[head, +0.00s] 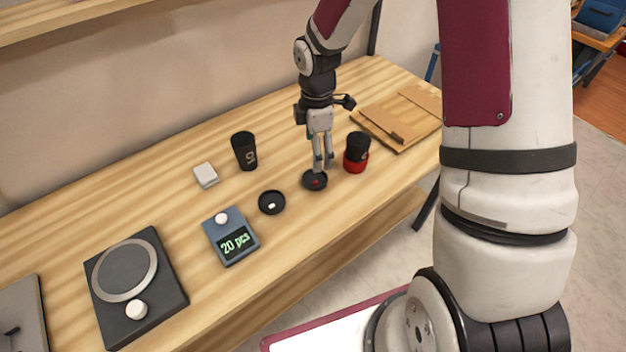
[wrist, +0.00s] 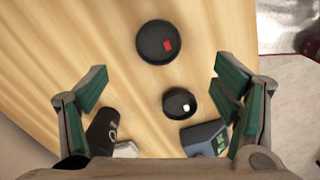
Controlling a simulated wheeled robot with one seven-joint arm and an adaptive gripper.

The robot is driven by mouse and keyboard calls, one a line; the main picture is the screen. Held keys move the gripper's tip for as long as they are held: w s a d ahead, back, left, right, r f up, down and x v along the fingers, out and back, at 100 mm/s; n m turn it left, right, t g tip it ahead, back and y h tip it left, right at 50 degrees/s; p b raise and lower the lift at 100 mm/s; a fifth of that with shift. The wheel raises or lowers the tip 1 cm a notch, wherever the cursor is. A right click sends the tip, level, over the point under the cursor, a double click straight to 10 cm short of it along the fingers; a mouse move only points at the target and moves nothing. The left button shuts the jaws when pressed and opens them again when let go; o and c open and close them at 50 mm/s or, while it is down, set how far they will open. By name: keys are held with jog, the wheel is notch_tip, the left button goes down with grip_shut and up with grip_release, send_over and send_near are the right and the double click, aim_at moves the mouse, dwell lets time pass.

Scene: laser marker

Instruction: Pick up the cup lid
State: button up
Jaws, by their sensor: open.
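Two round black lids lie on the wooden table. One lid with a red mark (head: 314,181) is just below my gripper (head: 323,168) in the head view; it shows at the top centre of the wrist view (wrist: 152,54). The smaller-looking lid with a white mark (head: 266,206) lies to its left and shows below it in the wrist view (wrist: 173,109). My gripper (wrist: 160,78) is open and empty, its fingers wide apart. In the wrist view, both lids lie in the gap between the fingers. I cannot tell whether the fingertips touch the table.
A black-and-red cup (head: 356,158) stands right of my gripper. A black cup (head: 245,150), a white box (head: 205,175) and a blue counter (head: 231,237) stand to the left. A dark scale (head: 165,300) is nearer; wooden boards (head: 400,120) lie at the far right.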

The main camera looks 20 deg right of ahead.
aim_at(315, 181)
notch_tip(315, 181, down, 10)
jog(key=shift+w+a+f, duration=0.1)
jog(key=shift+w, duration=0.05)
dwell(0.4)
jog(key=c, duration=1.2)
